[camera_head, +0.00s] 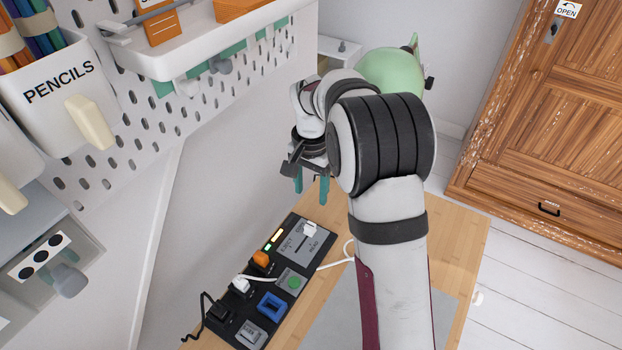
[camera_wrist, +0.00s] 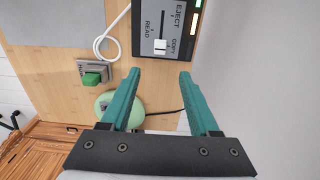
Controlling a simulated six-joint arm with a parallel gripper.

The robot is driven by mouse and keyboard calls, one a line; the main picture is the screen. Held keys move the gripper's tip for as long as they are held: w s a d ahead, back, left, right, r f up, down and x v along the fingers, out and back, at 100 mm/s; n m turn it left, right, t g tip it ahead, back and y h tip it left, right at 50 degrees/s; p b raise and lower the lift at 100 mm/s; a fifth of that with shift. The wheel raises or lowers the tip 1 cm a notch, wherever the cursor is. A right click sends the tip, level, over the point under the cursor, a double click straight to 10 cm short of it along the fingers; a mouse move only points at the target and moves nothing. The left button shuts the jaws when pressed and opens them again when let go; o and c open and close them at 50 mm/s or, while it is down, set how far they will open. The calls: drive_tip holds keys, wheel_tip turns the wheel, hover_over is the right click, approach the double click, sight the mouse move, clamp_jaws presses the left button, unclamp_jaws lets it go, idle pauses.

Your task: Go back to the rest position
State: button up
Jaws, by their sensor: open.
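My gripper (camera_head: 311,187) is raised above the far end of the black control panel (camera_head: 262,318). Its two teal fingers point down and stand apart with nothing between them. In the wrist view my gripper (camera_wrist: 159,76) is also open and empty, with the wooden desk (camera_wrist: 55,45) below. The panel's slider unit, marked EJECT, READ and COPY, shows past the fingertips in that view. The fingers look clear of the panel. My arm hides part of the desk in the head view.
The panel carries an orange part (camera_head: 261,258), a blue square frame (camera_head: 272,306) and cables. A green lamp (camera_head: 390,68) stands behind my arm. A pegboard with a pencil holder (camera_head: 70,90) is at left; a wooden cabinet (camera_head: 560,110) is at right. A small green-topped block (camera_wrist: 93,77) sits on the desk.

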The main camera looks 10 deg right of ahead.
wheel_tip(320, 180, up, 4)
drive_tip(key=shift+f, duration=0.15)
idle(0.3)
drive_tip(key=s+a+r+n, duration=0.1)
drive_tip(key=s+r, duration=0.2)
drive_tip(key=s, duration=0.3)
drive_tip(key=s+a+r, duration=0.2)
drive_tip(key=s+r, duration=0.1)
drive_tip(key=s, duration=0.4)
drive_tip(key=s+a+f+n+y, duration=0.1)
drive_tip(key=s, duration=0.8)
drive_tip(key=s+a+f+n, duration=0.1)
drive_tip(key=s, duration=0.9)
drive_tip(key=shift+a+f+y, duration=0.2)
drive_tip(key=shift+f+y, duration=0.05)
drive_tip(key=shift+y, duration=0.15)
